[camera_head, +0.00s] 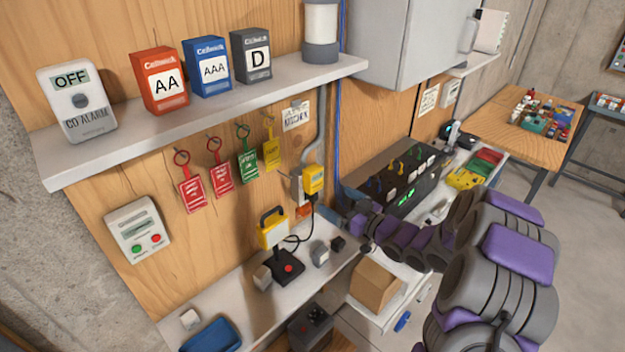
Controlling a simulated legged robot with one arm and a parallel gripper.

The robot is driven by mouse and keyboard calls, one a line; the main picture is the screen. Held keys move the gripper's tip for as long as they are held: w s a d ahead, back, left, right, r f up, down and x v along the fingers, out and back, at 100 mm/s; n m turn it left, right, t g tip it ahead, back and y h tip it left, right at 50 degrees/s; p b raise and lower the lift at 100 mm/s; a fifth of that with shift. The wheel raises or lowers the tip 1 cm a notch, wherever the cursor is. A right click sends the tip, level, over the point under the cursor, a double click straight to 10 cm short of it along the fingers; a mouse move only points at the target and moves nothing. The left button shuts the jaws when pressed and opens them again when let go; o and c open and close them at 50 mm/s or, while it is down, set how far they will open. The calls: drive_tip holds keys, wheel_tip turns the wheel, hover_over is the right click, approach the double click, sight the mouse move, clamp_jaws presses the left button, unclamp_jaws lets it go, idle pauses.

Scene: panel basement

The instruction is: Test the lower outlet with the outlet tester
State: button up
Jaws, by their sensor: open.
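A grey outlet box (297,186) is on the wooden wall, below a grey conduit. A yellow block-shaped device (313,179) sits against its right side and covers part of it. A small orange piece (303,211) shows just below the box; I cannot tell whether it is the outlet tester or whether it is plugged in. The lower outlet's face is not clear from here. My gripper (350,217) is at the end of the purple and grey arm, right of and below the box. It is open, and its fingers are small and partly hidden.
A cardboard box (376,283) is below my arm. The upper shelf (200,112) juts out above hanging tags. A black panel (400,180) lies behind my arm.

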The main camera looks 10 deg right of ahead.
sight(317, 188)
drive_tip(key=shift+p+x, duration=0.65)
drive_tip(key=shift+x, duration=3.8)
drive_tip(key=c, duration=1.6)
drive_tip(key=shift+v, duration=3)
drive_tip(key=shift+w, duration=0.1)
